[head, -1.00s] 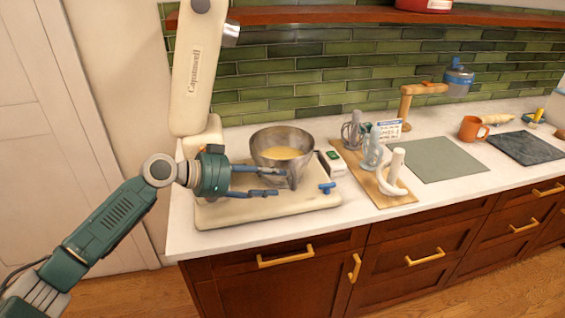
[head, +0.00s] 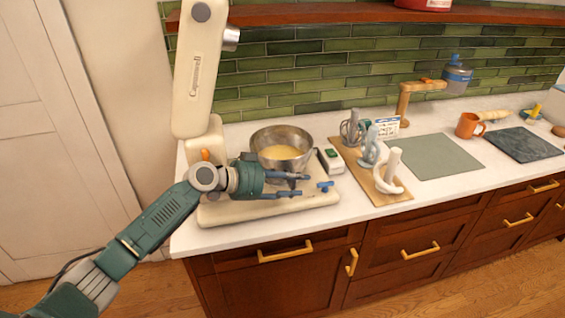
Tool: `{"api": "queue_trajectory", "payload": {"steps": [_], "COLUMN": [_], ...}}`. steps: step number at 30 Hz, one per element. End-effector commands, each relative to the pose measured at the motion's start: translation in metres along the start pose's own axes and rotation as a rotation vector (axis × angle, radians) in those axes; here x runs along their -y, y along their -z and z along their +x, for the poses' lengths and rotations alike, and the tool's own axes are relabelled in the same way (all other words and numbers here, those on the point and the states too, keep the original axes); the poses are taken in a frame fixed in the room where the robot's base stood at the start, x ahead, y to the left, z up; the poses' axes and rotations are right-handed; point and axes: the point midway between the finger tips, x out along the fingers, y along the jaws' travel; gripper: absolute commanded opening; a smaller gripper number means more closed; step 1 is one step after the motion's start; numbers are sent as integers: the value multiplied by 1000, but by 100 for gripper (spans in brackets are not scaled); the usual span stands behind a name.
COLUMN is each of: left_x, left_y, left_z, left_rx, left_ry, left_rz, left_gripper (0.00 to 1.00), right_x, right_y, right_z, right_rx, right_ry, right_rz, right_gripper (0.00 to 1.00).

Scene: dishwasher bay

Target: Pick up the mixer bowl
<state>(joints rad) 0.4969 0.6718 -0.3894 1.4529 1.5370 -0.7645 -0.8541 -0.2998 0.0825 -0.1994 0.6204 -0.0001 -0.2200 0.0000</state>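The steel mixer bowl (head: 296,163) holds a pale yellow mix and stands upright on the cream mixer's base (head: 238,211). The mixer's head (head: 203,70) is tilted up, clear of the bowl. My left gripper (head: 303,185) is at the bowl's near side, low down, with its fingers pointing right. Its two fingers are apart. A grey part at the bowl's near side shows partly between the fingers; contact cannot be told. The gripper hides the bowl's lower left. My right gripper is not in view.
Right of the bowl are a small white device (head: 331,160) and a wooden board (head: 367,185) with mixer attachments. Further right are a grey-green mat (head: 434,157), an orange mug (head: 468,126) and a dark slab (head: 527,146). Cabinets with brass handles lie below the counter.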

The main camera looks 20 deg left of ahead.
Motion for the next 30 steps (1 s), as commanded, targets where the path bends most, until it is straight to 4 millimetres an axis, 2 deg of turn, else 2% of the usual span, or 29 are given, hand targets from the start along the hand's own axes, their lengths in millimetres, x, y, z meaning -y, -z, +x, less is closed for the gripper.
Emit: {"api": "queue_trajectory", "payload": {"steps": [1, 4, 5, 22, 26, 30], "left_x": [0, 0, 0, 2, 3, 3], "left_y": [0, 0, 0, 12, 23, 45], "left_z": [0, 0, 0, -4, -8, -18], "left_rx": [0, 0, 0, -11, -11, -14], "left_ry": [0, 0, 0, 4, 5, 5], "left_rz": [0, 0, 0, 8, 11, 14], "left_gripper": [22, 2, 0, 0, 0, 0], "right_x": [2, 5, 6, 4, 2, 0], "right_y": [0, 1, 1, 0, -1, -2], "right_z": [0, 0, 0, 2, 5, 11], "right_rx": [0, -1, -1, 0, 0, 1], "right_ry": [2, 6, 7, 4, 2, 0], "right_rz": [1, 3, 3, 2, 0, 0], "right_gripper": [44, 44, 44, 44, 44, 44]}}
